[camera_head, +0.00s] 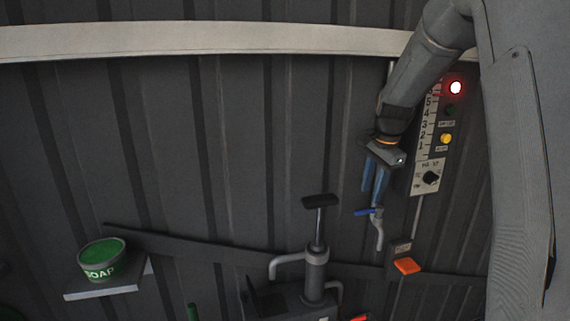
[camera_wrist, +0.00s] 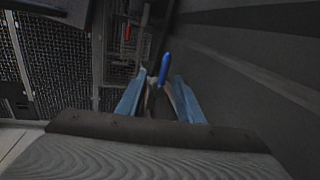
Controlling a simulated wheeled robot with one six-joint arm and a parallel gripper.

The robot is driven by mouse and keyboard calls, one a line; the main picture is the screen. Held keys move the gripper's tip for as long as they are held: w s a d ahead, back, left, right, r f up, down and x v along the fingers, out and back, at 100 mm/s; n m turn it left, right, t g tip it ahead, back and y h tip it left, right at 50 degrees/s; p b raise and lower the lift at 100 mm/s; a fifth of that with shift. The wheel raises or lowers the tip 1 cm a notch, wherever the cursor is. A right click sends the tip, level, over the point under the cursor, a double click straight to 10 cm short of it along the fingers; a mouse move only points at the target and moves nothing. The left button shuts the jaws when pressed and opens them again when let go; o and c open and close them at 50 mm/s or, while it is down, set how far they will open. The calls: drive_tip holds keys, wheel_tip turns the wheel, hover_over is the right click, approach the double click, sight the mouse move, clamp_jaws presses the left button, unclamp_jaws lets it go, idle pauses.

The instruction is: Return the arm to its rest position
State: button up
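My gripper (camera_head: 373,200) hangs from my arm, blue fingers down, in front of the ribbed wall in the head view. The fingers are apart. Just below the fingertips is a tap with a blue lever (camera_head: 364,211) and a grey curved spout (camera_head: 379,234). In the wrist view my gripper (camera_wrist: 160,76) shows its two blue fingers spread, and the blue lever (camera_wrist: 164,68) appears between and beyond the tips. I cannot tell whether a finger touches the lever. No object is seen held.
A level gauge panel (camera_head: 427,140) with a lit red lamp (camera_head: 455,88), a yellow button (camera_head: 446,139) and a black knob (camera_head: 431,178) is close beside my gripper. Below are a hand pump (camera_head: 316,270) and an orange pedal-like part (camera_head: 407,266). A green soap tub (camera_head: 102,259) sits on a shelf at left.

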drive_tip(key=s+a+f+n, duration=0.3)
drive_tip(key=s+a+n, duration=0.1)
drive_tip(key=s, duration=0.5)
drive_tip(key=s+a+f+n, duration=0.4)
drive_tip(key=s+n, duration=0.2)
drive_tip(key=s, duration=0.4)
drive_tip(key=s+a+f+n+g, duration=0.1)
drive_tip(key=s+a+f+n, duration=0.2)
drive_tip(key=s, duration=0.6)
drive_tip(key=shift+s+a+f+n, duration=0.15)
drive_tip(key=shift+s+a+n, duration=0.2)
drive_tip(key=shift+a+n, duration=0.55)
drive_tip(key=shift+d, duration=0.15)
